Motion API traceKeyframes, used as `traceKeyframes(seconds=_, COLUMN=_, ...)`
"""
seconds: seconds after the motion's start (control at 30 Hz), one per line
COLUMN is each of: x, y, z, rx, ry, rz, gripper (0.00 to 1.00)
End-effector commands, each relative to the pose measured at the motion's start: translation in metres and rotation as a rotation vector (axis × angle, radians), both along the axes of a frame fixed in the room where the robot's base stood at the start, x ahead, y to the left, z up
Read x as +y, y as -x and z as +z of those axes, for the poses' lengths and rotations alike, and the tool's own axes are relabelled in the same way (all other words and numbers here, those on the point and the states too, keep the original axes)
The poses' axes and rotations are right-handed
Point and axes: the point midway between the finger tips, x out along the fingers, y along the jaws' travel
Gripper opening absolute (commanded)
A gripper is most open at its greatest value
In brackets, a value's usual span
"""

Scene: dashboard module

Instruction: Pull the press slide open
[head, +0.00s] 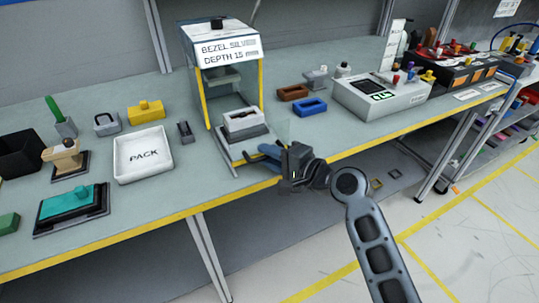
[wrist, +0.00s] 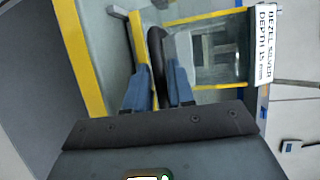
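The press (head: 221,45) is a tall box with yellow edges and a label reading BEZEL SILVER, DEPTH 15 mm. It also shows in the wrist view (wrist: 225,50). Its slide (head: 236,147) juts out at the front toward the bench edge and carries a white and grey block (head: 243,120). My gripper (head: 255,154) is at the slide's front end. In the wrist view, its blue fingers (wrist: 157,82) stand on both sides of a dark curved bar (wrist: 157,48), which looks like the slide's handle. Whether both fingers press on it is unclear.
A white PACK tray (head: 142,165) and a teal block on a dark base (head: 72,203) lie left of the press. Blue (head: 310,107) and brown (head: 293,92) frames and a grey control box (head: 380,98) stand right.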

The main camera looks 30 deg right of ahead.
Motion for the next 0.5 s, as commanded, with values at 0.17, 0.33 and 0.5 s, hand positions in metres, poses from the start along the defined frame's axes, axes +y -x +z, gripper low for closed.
traceKeyframes(seconds=0.17, x=-0.005, y=0.012, z=0.001, rx=0.0, ry=-0.001, rz=0.0, gripper=0.23)
traceKeyframes(seconds=0.33, x=-0.017, y=0.038, z=0.006, rx=0.0, ry=0.0, rz=-0.002, gripper=0.23)
traceKeyframes(seconds=0.5, x=-0.025, y=0.059, z=0.01, rx=0.0, ry=0.0, rz=-0.001, gripper=0.23)
